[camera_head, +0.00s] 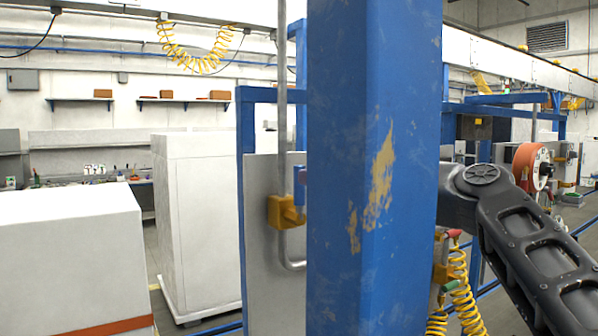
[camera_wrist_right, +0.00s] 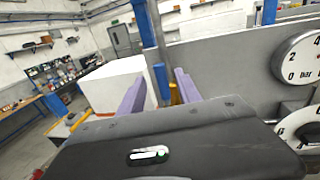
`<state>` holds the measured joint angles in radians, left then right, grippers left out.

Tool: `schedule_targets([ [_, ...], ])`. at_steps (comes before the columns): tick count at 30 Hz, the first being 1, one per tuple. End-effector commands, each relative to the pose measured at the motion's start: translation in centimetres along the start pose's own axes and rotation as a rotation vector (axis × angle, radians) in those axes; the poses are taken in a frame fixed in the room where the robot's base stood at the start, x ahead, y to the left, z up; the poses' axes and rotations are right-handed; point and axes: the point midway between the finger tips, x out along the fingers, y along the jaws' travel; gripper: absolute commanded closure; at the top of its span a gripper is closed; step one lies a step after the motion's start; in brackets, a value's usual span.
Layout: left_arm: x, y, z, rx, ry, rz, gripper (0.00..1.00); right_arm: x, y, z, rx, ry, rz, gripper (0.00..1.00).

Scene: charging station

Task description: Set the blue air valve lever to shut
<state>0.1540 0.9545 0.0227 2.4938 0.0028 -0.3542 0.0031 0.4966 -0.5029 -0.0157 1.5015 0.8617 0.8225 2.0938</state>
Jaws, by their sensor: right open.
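The blue air valve lever (camera_head: 299,186) shows as a small upright piece beside a grey vertical pipe, just above the yellow valve body (camera_head: 284,211). The blue column hides part of it in the head view. In the right wrist view the lever (camera_wrist_right: 161,82) appears between the two purple fingers of my right gripper (camera_wrist_right: 159,78), with a little of the yellow valve body (camera_wrist_right: 174,93) beside it. The right gripper is open. I cannot tell whether either finger touches the lever. In the head view the column hides this gripper. My left gripper is not in view.
A thick blue column (camera_head: 372,170) stands in front of the valve in the head view. A grey panel (camera_head: 262,240) is behind the pipe. A pressure gauge (camera_wrist_right: 302,58) sits at the right in the wrist view. White cabinets (camera_head: 195,225) stand at the left.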

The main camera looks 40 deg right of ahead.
Motion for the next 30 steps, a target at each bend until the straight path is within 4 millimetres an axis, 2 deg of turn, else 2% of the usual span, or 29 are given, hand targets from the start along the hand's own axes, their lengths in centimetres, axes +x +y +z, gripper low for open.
schedule_targets([
  [6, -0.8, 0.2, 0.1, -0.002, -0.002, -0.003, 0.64, 3.6, 0.0, 0.1, 0.002, 0.003, 0.002, 0.59],
  [12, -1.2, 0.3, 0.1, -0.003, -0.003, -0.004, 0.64, 5.7, 0.0, 0.1, 0.000, 0.001, 0.000, 0.59],
  [22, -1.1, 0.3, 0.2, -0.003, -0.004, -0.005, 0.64, 6.0, 0.0, 0.0, 0.000, 0.000, 0.000, 0.60],
  [30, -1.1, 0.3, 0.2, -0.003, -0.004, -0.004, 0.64, 6.0, 0.0, 0.0, 0.000, 0.000, 0.000, 0.82],
])
